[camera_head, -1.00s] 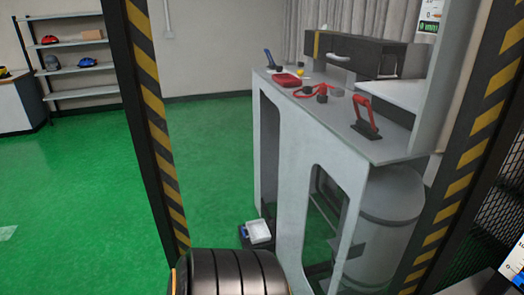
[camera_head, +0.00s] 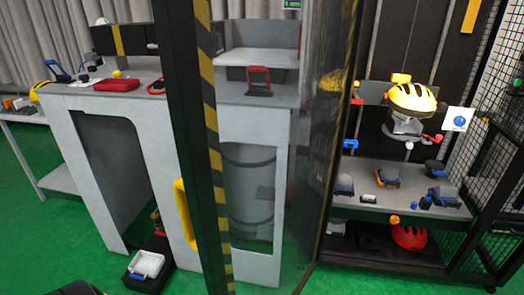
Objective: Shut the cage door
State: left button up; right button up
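What looks like the cage door (camera_head: 208,110) stands in the middle of the head view, a dark frame with yellow and black stripes. A yellow handle (camera_head: 184,215) is on its left side. The door appears swung open to the left, with the cage (camera_head: 497,110) interior in plain view on the right. Neither gripper is in view. A dark rounded shape at the bottom left edge may be part of my arm.
A grey workbench (camera_head: 75,100) with a red tray (camera_head: 117,84) stands behind the door on the left. A yellow helmet (camera_head: 411,97) sits high in the cage above a grey shelf (camera_head: 400,197) with small devices.

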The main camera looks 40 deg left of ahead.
aim_at(182, 27)
jog(key=k+j+z, duration=0.15)
jog(key=j, duration=0.3)
jog(key=k+j+z, duration=0.1)
jog(key=j, duration=0.3)
jog(key=k+j+z, duration=0.15)
jog(key=j, duration=0.25)
jog(key=i+j+z, duration=0.1)
jog(key=j, duration=0.65)
jog(key=j+z, duration=0.15)
jog(key=j, duration=0.65)
jog(key=i, duration=0.05)
